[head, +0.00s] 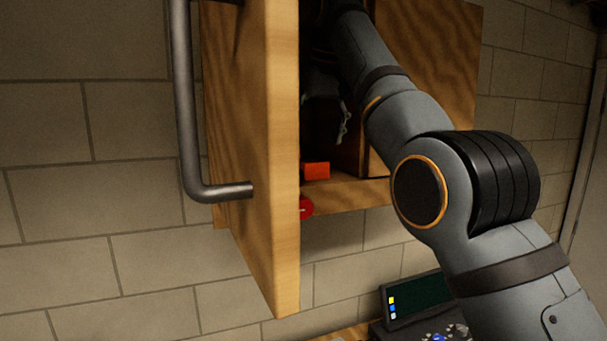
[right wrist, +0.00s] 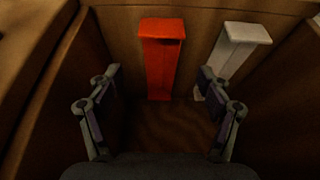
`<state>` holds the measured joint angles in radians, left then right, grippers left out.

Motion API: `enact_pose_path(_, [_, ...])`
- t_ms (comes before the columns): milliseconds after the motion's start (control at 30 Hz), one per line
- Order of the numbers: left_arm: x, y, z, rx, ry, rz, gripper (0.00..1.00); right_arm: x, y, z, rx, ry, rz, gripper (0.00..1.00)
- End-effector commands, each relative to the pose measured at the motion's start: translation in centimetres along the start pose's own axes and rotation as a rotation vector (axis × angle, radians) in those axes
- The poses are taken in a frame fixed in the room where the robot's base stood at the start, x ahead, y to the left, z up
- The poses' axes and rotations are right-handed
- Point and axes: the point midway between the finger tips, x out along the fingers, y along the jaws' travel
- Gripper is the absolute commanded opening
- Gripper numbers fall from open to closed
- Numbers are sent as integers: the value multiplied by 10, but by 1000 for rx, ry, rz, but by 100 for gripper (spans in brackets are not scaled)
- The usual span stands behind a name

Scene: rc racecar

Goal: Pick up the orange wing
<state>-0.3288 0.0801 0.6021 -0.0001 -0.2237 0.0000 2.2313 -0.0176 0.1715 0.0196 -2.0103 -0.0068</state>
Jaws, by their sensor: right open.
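The orange wing (head: 316,171) lies in the wooden cabinet near the front edge of its floor, partly hidden by the open door in the head view. In the right wrist view the orange wing (right wrist: 160,62) stands ahead, between my open fingers and apart from them. My right gripper (right wrist: 158,78) is open and empty. In the head view my right gripper (head: 333,112) is dim inside the cabinet, above the orange wing. My left gripper is not in view.
A white wing-like piece (right wrist: 240,50) stands right of the orange one, close behind my right finger. The cabinet door (head: 272,150) hangs open with a metal handle (head: 185,100). Cabinet walls close in on both sides. A device with a screen (head: 415,300) sits below.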

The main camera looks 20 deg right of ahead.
Motion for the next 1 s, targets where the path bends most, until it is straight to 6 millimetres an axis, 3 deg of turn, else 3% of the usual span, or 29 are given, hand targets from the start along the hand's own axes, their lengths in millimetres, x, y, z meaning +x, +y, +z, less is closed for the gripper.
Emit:
enact_pose_path(167, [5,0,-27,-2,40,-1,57,11,0,0,0,-1,0,78])
enact_pose_path(333, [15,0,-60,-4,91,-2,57,41,-4,-2,1,-1,0,78])
enact_pose_path(500, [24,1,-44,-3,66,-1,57,58,-4,-3,1,1,0,78])
enact_pose_path(633, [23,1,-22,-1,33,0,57,58,-4,-3,1,1,0,78])
enact_pose_path(733, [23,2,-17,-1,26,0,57,58,-4,-3,1,1,0,78])
enact_pose_path(1000, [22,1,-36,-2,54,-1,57,58,-4,-3,1,1,0,42])
